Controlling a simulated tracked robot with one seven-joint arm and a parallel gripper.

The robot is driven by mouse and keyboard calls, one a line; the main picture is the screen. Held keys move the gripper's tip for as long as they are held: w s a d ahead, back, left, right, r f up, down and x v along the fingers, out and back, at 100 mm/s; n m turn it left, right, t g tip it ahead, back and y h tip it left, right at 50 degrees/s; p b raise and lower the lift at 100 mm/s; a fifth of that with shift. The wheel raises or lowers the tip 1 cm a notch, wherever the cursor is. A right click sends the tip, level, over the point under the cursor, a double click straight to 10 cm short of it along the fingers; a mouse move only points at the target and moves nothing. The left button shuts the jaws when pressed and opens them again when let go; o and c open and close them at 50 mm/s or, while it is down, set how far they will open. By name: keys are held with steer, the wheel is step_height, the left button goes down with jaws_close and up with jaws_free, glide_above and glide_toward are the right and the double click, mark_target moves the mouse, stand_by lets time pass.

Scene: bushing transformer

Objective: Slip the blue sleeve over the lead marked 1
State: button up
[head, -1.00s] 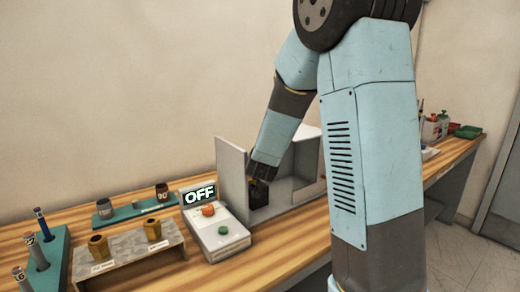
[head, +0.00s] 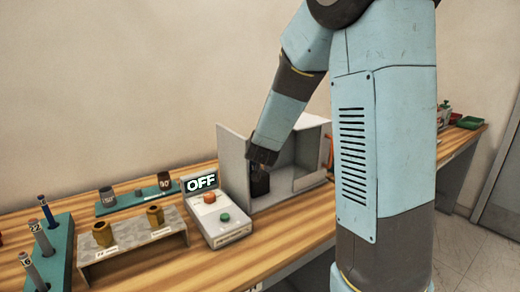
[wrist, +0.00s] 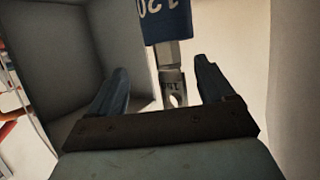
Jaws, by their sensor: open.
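In the wrist view a dark blue piece (wrist: 166,21) with upside-down white characters, seemingly "120", surrounds the upper part of a grey metal piece (wrist: 172,92) with a hole in its end. Whether the blue piece is the sleeve is unclear. The grey piece has a small mark I cannot read surely, and I cannot make out a lead marked 1. My gripper (wrist: 161,66) is open, a finger either side of the grey piece with gaps.
A control box (head: 218,212) reading OFF stands left of the enclosure. Further left are a metal stand (head: 130,244) with two brass-coloured cylinders, a green plate (head: 138,202) with two cups, and a teal rack (head: 60,262) of numbered rods, one blue. Enclosure walls flank my gripper closely.

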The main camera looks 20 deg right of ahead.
steer(key=v, duration=1)
steer(key=shift+a, duration=0.2)
steer(key=shift+v, duration=0.9)
steer(key=c, duration=0.3)
steer(key=shift+v, duration=0.8)
steer(key=shift+o, duration=0.4)
steer(key=shift+s, duration=0.1)
steer(key=shift+s, duration=0.1)
